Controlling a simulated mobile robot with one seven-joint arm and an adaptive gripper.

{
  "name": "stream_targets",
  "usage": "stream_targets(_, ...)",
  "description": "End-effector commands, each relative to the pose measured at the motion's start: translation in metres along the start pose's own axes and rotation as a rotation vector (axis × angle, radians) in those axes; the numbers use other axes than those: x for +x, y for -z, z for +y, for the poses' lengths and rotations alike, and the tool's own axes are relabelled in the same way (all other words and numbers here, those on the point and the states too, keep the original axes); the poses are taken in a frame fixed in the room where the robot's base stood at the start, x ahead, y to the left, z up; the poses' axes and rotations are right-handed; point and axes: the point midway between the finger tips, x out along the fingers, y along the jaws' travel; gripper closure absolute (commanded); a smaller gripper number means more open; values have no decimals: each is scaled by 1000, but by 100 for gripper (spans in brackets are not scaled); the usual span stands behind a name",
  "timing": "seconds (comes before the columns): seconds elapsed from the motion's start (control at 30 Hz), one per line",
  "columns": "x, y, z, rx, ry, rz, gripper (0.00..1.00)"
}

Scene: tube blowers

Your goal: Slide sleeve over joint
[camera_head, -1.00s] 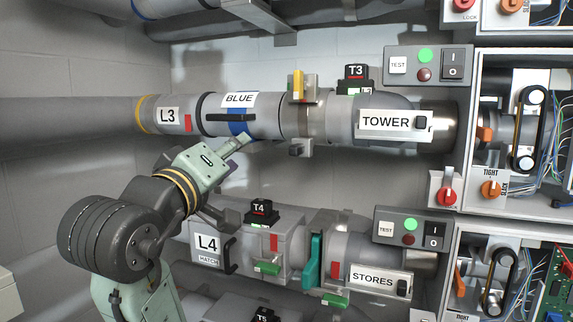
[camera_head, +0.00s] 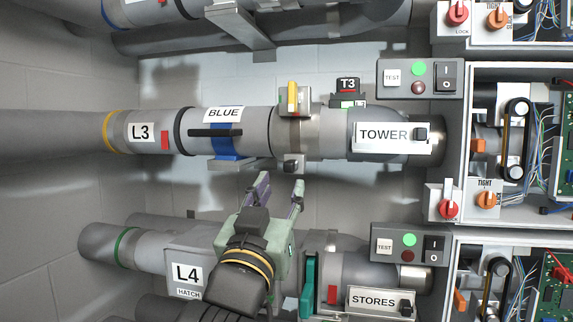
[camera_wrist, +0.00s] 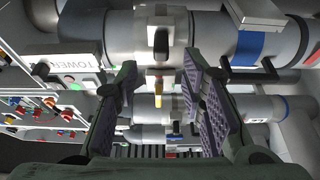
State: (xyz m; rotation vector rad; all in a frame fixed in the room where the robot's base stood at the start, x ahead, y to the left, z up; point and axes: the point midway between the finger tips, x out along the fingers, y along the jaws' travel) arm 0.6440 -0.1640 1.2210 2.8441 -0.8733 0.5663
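On the L3 pipe, a grey sleeve (camera_head: 256,128) carries a BLUE tag, a blue band and a black handle (camera_head: 215,132). Its blue band shows at the upper right of the wrist view (camera_wrist: 249,48). To its right is a metal clamp joint (camera_head: 293,132) with a yellow lever (camera_head: 292,98); the joint is central in the wrist view (camera_wrist: 152,20). My gripper (camera_head: 281,184) is below this pipe, fingers pointing up towards the joint. In the wrist view its purple-padded fingers (camera_wrist: 160,78) are spread apart with nothing gripped. It appears clear of sleeve and handle.
The L4 pipe (camera_head: 150,250) runs below, partly hidden by my arm, with a teal lever (camera_head: 308,284). The TOWER section (camera_head: 340,135) and control cabinet (camera_head: 465,160) bound the right. A bare wall gap (camera_head: 345,190) lies between the pipes.

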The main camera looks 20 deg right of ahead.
Motion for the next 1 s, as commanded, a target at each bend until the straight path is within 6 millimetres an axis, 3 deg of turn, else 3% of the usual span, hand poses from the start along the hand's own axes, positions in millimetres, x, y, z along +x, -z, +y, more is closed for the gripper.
stream_targets(0.2, 43, 2, 0, -1, 1, -2, 63)
stream_targets(0.4, 65, 1, -1, -1, 2, 0, 63)
stream_targets(0.77, 70, 0, -1, 0, 2, 0, 63)
stream_targets(1.0, 70, 0, -1, -1, 2, 0, 79)
